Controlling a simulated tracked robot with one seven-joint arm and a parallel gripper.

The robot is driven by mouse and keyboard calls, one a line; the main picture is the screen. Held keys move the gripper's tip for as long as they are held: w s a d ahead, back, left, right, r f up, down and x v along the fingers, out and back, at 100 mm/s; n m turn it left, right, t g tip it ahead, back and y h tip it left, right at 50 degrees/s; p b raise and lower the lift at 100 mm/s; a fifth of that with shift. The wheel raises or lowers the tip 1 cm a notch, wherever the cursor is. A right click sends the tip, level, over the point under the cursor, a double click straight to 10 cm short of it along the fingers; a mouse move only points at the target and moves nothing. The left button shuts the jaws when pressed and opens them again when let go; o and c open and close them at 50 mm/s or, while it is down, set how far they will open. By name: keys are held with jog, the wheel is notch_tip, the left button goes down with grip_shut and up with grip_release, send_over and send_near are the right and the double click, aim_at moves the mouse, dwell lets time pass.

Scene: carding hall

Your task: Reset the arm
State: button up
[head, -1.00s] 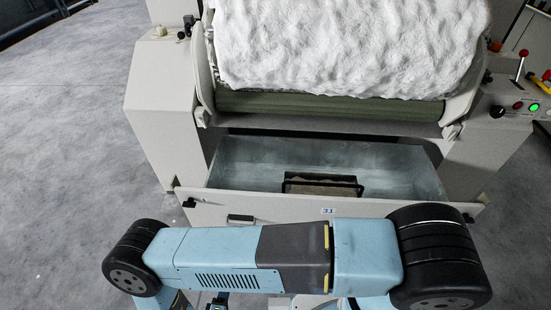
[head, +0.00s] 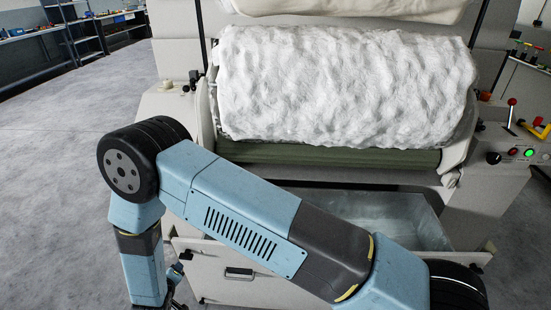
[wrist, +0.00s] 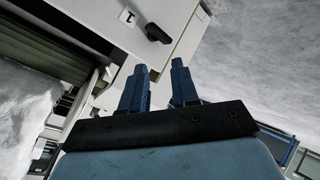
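My gripper (wrist: 159,68) shows in the wrist view with its two blue fingers apart and nothing between them. Beyond the fingers is a pale machine panel with a dark handle (wrist: 155,33); the fingers look clear of it. In the head view my blue and black arm (head: 245,210) crosses the front of the machine, its left joint raised and its forearm hanging down at the left. The gripper itself is mostly hidden there, low at the left beside the drawer front.
An open metal drawer (head: 424,221) juts from the machine, partly hidden by my arm. A white fibre roll (head: 345,85) lies above it on a green roller (head: 330,155). Controls with a green light (head: 529,152) are at right. Open floor (head: 60,190) lies left; workbenches stand behind.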

jog(key=w+d+r+m+g+y, duration=0.1)
jog(key=w+r, duration=0.6)
jog(key=r, duration=0.3)
jog(key=w+r+m+g+y, duration=0.1)
jog(key=w+r+m+y, duration=0.1)
jog(key=w+r, duration=0.7)
jog(key=w+d+r+m+g+y, duration=0.1)
jog(key=w+d+r, duration=0.1)
jog(key=d+r, duration=0.75)
jog(key=w+d+r, duration=0.2)
jog(key=d+r, duration=0.4)
jog(key=r, duration=0.7)
jog(key=s+d+r+m+h, duration=0.1)
jog(key=s+d+r, duration=0.2)
jog(key=d+r, duration=0.5)
jog(key=s+d+r+m, duration=0.1)
jog(key=s+d+r, duration=0.3)
jog(key=d, duration=0.8)
jog(key=s+d+r+m+g+h, duration=0.2)
jog(key=s+d+r+m+h, duration=0.1)
jog(key=s+d, duration=1.6)
jog(key=shift+s+d+m+h, duration=0.3)
jog(key=shift+d+m+h, duration=0.35)
jog(key=shift+m+h, duration=0.2)
